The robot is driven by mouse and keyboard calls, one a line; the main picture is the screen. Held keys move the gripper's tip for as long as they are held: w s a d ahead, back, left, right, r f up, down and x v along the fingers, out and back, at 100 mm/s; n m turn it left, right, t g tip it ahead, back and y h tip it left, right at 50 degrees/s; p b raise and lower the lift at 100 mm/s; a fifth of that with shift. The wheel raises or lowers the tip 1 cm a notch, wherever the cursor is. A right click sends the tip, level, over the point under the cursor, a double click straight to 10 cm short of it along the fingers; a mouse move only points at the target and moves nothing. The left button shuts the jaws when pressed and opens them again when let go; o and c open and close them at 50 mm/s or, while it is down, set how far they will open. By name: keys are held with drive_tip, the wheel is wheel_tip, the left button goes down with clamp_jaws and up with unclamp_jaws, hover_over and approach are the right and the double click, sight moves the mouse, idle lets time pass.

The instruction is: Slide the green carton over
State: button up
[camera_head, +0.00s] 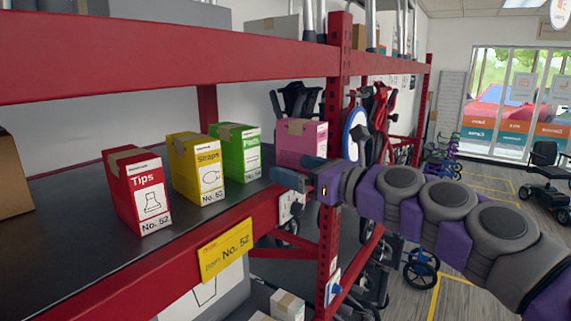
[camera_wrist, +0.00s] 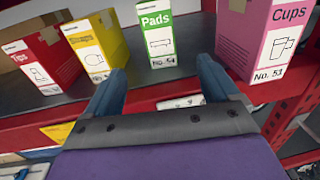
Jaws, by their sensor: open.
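The green carton (camera_head: 237,152) stands upright on the dark shelf, between the yellow carton and the pink carton. In the wrist view the green carton (camera_wrist: 156,38) reads "Pads" and "No. 54" and sits ahead of the gap between my fingers. My gripper (camera_head: 282,176) is at the shelf's front edge, right of the green carton and in front of the pink one. In the wrist view my gripper (camera_wrist: 160,82) has its two blue fingers spread apart with nothing between them. The fingers appear apart from the green carton.
A red "Tips" carton (camera_head: 138,192) and a yellow "Straps" carton (camera_head: 196,168) stand left of the green one. A pink "Cups" carton (camera_head: 302,140) stands right, near a red post (camera_head: 331,120). A yellow label (camera_head: 226,250) marks the shelf's red front beam. Dark shelf surface (camera_head: 60,235) is bare at left.

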sight(240, 153)
drive_tip(key=p+x, duration=0.2)
drive_tip(key=x, duration=1.4)
drive_tip(key=shift+s+a+f, duration=0.1)
drive_tip(key=shift+a, duration=0.15)
drive_tip(key=shift+w+a, duration=0.25)
drive_tip(key=shift+w, duration=0.2)
drive_tip(key=shift+w+d+p, duration=0.1)
drive_tip(key=shift+d+p, duration=0.1)
drive_tip(key=shift+p, duration=0.1)
drive_tip(key=shift+a, duration=0.25)
drive_tip(key=c, duration=1.2)
drive_tip(key=shift+d, duration=0.15)
